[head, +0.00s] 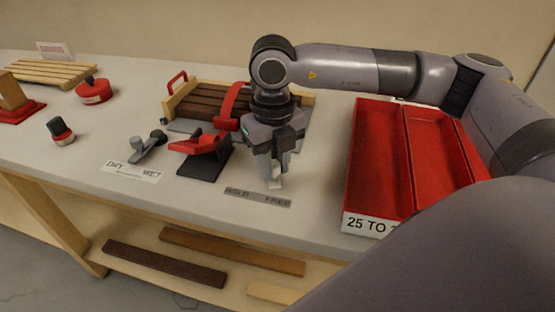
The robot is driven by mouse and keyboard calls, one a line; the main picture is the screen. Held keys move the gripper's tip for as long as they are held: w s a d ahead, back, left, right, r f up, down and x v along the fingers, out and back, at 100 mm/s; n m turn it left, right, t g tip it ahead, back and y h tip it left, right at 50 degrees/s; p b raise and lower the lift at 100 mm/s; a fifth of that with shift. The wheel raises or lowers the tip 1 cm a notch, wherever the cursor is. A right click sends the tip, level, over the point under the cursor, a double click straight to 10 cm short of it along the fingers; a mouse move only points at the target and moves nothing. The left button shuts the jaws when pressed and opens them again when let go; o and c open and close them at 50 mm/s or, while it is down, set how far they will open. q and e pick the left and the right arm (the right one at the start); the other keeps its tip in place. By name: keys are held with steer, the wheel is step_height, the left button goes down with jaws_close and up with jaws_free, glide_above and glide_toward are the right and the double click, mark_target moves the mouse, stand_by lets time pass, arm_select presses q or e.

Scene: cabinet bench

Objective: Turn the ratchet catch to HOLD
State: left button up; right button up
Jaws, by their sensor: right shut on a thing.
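The ratchet catch (275,184) is a small pale metal lever at the front of the bench, mostly hidden by my right gripper. My right gripper (273,176) points down and is shut on it. The visible tip of the catch is nearer the FREE end of the grey label plate (258,198) than the HOLD end. HOLD is at the plate's left and FREE at its right. My left gripper is not in view.
A red lever on a black base (203,160) stands left of the gripper. Behind is a slatted wooden crate (200,107) with a red strap (231,104). A grey lever (147,147) stands by a DRY/WET label (131,173). A red tray (361,160) lies to the right.

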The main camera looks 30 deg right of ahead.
steer(key=shift+w+a, duration=0.1)
stand_by(0.3)
steer(key=shift+w+a, duration=0.5)
steer(key=shift+a, duration=0.2)
steer(key=shift+w+a+b, duration=0.3)
steer(key=shift+w+a, duration=0.2)
steer(key=shift+w, duration=0.3)
steer(key=shift+w+a, duration=0.3)
steer(key=shift+w, duration=0.9)
